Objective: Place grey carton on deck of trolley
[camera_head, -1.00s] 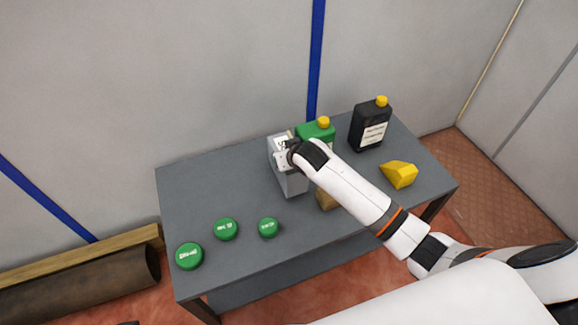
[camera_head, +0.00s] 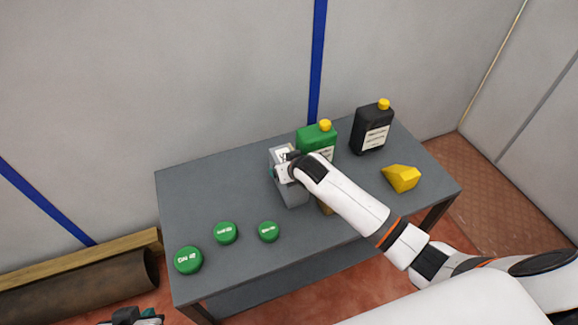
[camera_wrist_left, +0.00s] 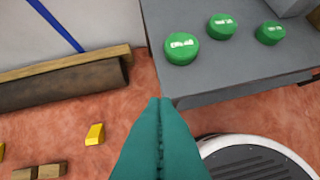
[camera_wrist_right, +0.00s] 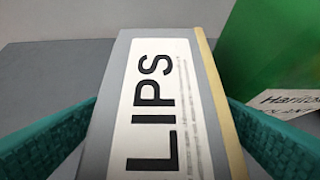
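The grey carton (camera_head: 291,193) stands at the middle of the dark grey table (camera_head: 222,185). It also shows in the right wrist view (camera_wrist_right: 108,125), with a white label reading "LIPS" and a tan strip along one edge. My right gripper (camera_head: 284,172) is at its top, with teal fingers against both sides; it looks shut on the carton. My left gripper (camera_wrist_left: 160,100) has its fingers together, empty, off the table's front left; only its tip shows at the bottom of the head view (camera_head: 150,314). I see no trolley in any view.
A green jug (camera_head: 310,136) stands close beside the carton. A black bottle (camera_head: 372,130) and a yellow block (camera_head: 402,178) are further right. Several green round pieces, one at the front left (camera_head: 188,260), lie on the table. Yellow pieces (camera_wrist_left: 95,134) and wood lie on the floor.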

